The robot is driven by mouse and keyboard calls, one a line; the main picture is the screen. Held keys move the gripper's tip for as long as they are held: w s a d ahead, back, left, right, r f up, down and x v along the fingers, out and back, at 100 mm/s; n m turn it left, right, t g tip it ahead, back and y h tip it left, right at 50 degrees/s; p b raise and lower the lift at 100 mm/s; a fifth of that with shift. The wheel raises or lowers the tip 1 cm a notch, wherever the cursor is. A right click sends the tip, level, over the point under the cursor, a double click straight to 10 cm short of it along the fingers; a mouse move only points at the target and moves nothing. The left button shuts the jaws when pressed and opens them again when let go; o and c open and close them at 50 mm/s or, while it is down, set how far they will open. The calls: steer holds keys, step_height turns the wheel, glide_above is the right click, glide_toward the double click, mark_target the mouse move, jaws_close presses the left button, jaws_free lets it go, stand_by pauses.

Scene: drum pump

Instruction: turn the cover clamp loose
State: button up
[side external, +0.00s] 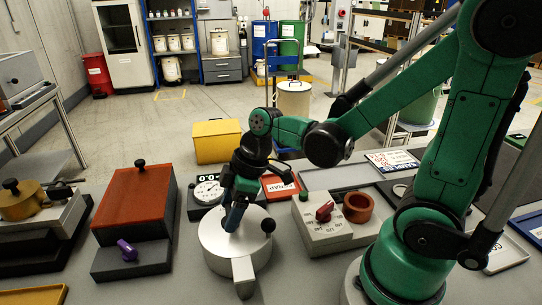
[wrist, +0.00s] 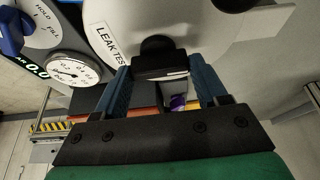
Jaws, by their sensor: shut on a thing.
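The round silver-grey cover (side external: 212,243) sits on the bench in the middle of the side external view. It also fills the top of the wrist view (wrist: 205,45). A grey arm (side external: 243,272) juts from its front edge, and a black ball knob (side external: 268,225) stands on its right side. My gripper (side external: 234,222) points down onto the cover. In the wrist view its blue fingers (wrist: 162,78) stand either side of a black clamp handle (wrist: 160,52) and are shut on it. The lower part of the clamp is hidden.
A pressure gauge (side external: 208,190) stands behind the cover. A red box (side external: 135,200) with a purple knob (side external: 127,250) is left. A grey box with a red knob (side external: 325,211) is right. A yellow bin (side external: 215,140) stands farther back. Bench in front is clear.

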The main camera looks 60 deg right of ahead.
mark_target(245, 221)
steer(key=o, duration=1.3)
steer(key=shift+v, duration=2.75)
steer(key=m, duration=0.1)
steer(key=m+t+h, duration=0.1)
steer(key=m, duration=0.1)
steer(key=shift+s+d+r+m+h, duration=0.15)
steer(key=shift+s+r+m+h, duration=0.15)
steer(key=shift+m, duration=0.1)
steer(key=shift+d+r+m+t+h, duration=0.15)
steer(key=shift+m+t+h, duration=0.25)
steer(key=shift+m+t, duration=0.45)
steer(key=m, duration=0.1)
steer(key=m+t, duration=0.1)
steer(key=m+h, duration=0.1)
steer(key=shift+d+r+m, duration=0.15)
steer(key=shift+r+m, duration=0.15)
steer(key=shift+m, duration=0.05)
